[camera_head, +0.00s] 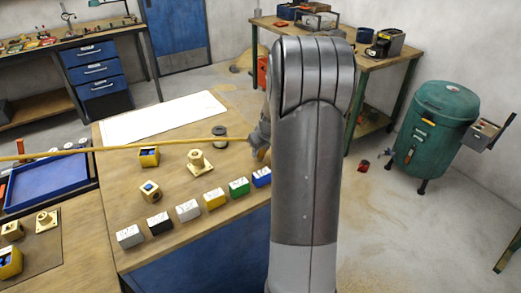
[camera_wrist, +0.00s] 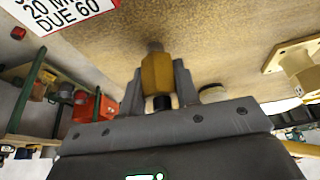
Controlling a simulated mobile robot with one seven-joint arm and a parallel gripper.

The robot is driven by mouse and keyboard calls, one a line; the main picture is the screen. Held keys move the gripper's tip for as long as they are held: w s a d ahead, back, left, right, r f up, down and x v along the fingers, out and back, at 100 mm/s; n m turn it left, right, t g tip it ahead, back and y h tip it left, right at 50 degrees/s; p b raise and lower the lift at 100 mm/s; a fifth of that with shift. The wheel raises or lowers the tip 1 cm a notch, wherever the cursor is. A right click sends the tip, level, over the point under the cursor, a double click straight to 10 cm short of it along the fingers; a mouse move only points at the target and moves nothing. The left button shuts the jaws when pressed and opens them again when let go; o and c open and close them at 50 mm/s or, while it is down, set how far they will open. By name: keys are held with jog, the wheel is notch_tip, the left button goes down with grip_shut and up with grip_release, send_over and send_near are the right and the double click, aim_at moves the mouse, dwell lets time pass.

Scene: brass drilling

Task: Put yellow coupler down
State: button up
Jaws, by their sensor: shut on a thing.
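The yellow coupler (camera_wrist: 157,73) sits between the two fingers of my gripper (camera_wrist: 158,85) in the wrist view, with a dark end toward the palm and a greyish end pointing away. The gripper is shut on it. The wooden tabletop lies beyond the coupler; I cannot tell whether they touch. In the head view my gripper (camera_head: 261,142) is at the table's right side, partly hidden behind my arm. The coupler cannot be made out clearly there.
A brass flanged part (camera_head: 200,163), a dark spool (camera_head: 219,131) and a yellow block (camera_head: 149,156) stand left of my gripper. Several coloured boxes (camera_head: 188,210) line the front edge. A long yellow rod (camera_head: 110,148) crosses the table. A white sheet (camera_head: 165,117) lies behind.

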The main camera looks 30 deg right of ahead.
jog(key=o, duration=1)
jog(key=shift+f, duration=0.15)
jog(key=shift+o, duration=0.2)
jog(key=v, duration=1.2)
jog(key=s+a+r, duration=0.4)
jog(key=a, duration=0.4)
jog(key=s+a+r, duration=0.4)
jog(key=a, duration=0.4)
jog(key=s+a, duration=0.5)
jog(key=s, duration=0.3)
jog(key=s+a+t, duration=0.1)
jog(key=s+a, duration=0.4)
jog(key=s, duration=0.2)
jog(key=shift+s, duration=0.35)
